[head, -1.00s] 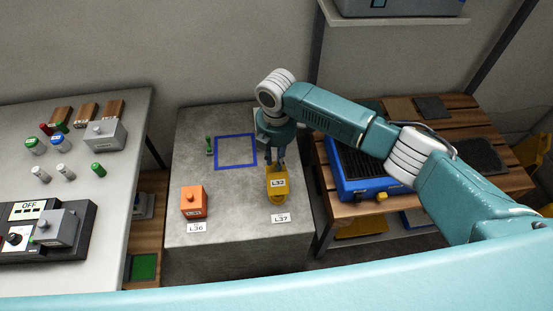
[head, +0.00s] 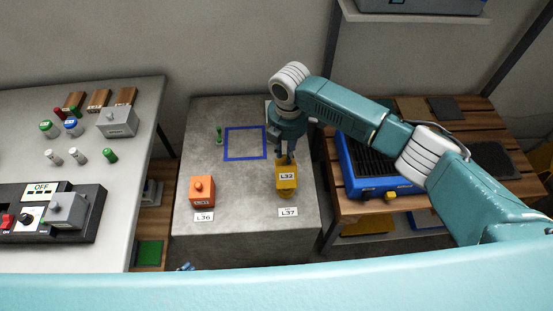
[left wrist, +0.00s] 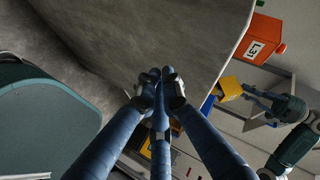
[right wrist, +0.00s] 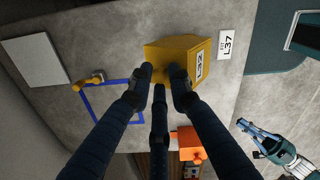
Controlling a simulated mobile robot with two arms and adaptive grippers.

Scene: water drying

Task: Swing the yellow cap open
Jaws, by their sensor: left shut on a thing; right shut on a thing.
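The box-shaped yellow cap (head: 286,184), labelled L32, is on the grey bench behind the label L37 (head: 288,212). My right gripper (head: 286,154) reaches it from the far side. In the right wrist view, the right fingers (right wrist: 160,74) are closed in at the near side of the yellow cap (right wrist: 180,48). They hide what lies between them. My left gripper (head: 186,267) just shows at the bottom of the head view. In the left wrist view its fingers (left wrist: 157,84) are shut together, with nothing visible between them, away from the yellow cap (left wrist: 228,88).
An orange box (head: 202,191) stands left of the yellow cap. A blue square outline (head: 245,143) and a green piece (head: 219,135) are behind it. A small yellow piece (right wrist: 88,82) lies by the outline. A blue tool case (head: 360,165) stands to the right.

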